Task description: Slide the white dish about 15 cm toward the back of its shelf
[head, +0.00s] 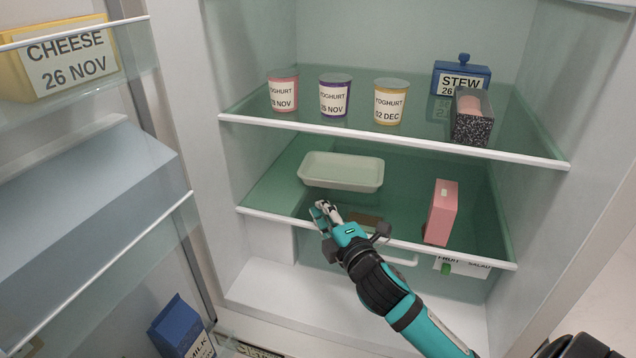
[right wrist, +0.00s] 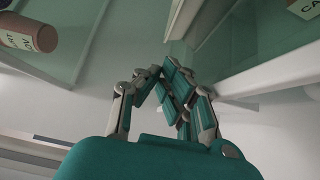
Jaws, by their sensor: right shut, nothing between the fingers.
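The white dish (head: 341,172) is a shallow rectangular tray on the lower glass shelf (head: 275,190) of the fridge, toward the left, behind the shelf's front edge. My right gripper (head: 322,208) is shut and empty in front of the dish, near the shelf's front edge. A small gap shows between the fingertips and the dish in the head view; I cannot tell the exact depth. In the right wrist view the shut fingers (right wrist: 178,90) show, and the dish cannot be made out. My left gripper is not in view.
A pink carton (head: 441,212) stands right of the dish on the same shelf. The open door with cheese (head: 70,58) is at left.

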